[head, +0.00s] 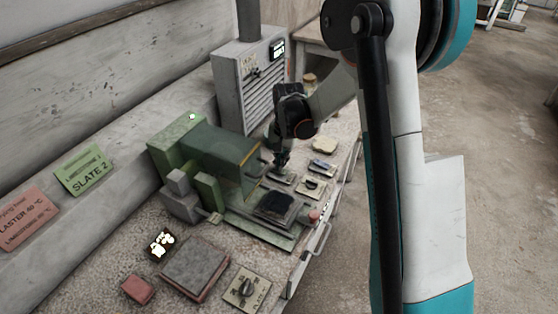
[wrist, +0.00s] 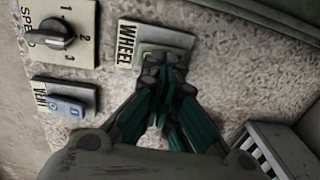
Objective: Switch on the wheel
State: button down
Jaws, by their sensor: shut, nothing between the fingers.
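The wheel switch plate (wrist: 127,42), labelled WHEEL, lies on the speckled bench top in the wrist view. My gripper (wrist: 158,66) is over it, fingers shut and empty. The fingertips cover most of the switch, so its position is hidden. I cannot tell whether the tips touch it. In the head view my gripper (head: 282,160) points down just above the same plate (head: 281,179), beside the green machine (head: 205,152).
A grey louvred cabinet (head: 250,85) stands behind my gripper. A grey slab (head: 195,267) and a plate with a knob (head: 246,289) lie at the near end.

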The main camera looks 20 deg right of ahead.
dwell(0.3)
notch_tip(320, 180, up, 12)
jog(key=shift+s+d, duration=0.35)
dwell(0.4)
jog(key=s+a+r+n+t, duration=0.1)
jog(key=s+r+n+t, duration=0.25)
jog(key=s+r, duration=0.8)
jog(key=s+f+n+t, duration=0.1)
jog(key=s+n, duration=0.1)
jog(key=s, duration=0.5)
jog(key=s+a+f+n+t, duration=0.1)
jog(key=s+n+t, duration=0.1)
jog(key=s, duration=0.6)
jog(key=shift+s+a+f+n+h, duration=0.15)
jog(key=shift+f+n+h, duration=0.15)
jog(key=shift+n, duration=0.45)
